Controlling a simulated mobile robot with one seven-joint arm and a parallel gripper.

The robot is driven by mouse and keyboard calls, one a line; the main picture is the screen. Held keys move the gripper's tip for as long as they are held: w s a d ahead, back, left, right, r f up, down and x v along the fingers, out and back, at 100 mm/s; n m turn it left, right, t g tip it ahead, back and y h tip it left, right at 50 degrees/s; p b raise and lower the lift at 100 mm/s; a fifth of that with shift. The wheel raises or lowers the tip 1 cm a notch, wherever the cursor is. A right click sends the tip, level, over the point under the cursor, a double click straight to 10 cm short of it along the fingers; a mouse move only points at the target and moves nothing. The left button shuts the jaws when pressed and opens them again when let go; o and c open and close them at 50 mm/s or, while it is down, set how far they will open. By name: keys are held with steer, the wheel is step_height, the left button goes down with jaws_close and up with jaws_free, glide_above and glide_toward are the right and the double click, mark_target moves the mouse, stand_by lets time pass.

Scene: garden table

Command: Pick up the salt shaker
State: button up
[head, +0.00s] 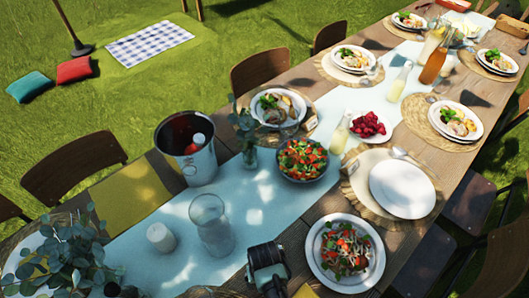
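I cannot make out a thing that is clearly a salt shaker. A small white cylinder (160,237) stands upright on the pale blue runner at the lower left; I cannot tell whether it is a shaker or a candle. My gripper (268,270) shows as a dark, grey-green shape at the bottom centre, over the near part of the table. It is right of the white cylinder and apart from it, with a glass vase (210,225) between them. Its fingertips cannot be made out, nor whether it holds anything.
A metal bucket (187,150) stands behind the vase. A salad bowl (303,160), a salad plate (345,252), an empty white plate (402,189) and bottles crowd the wooden table. Leafy greenery (65,255) fills the lower left. The runner (262,205) has bare room in the middle.

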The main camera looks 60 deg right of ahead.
jaws_close()
stand_by(0.4)
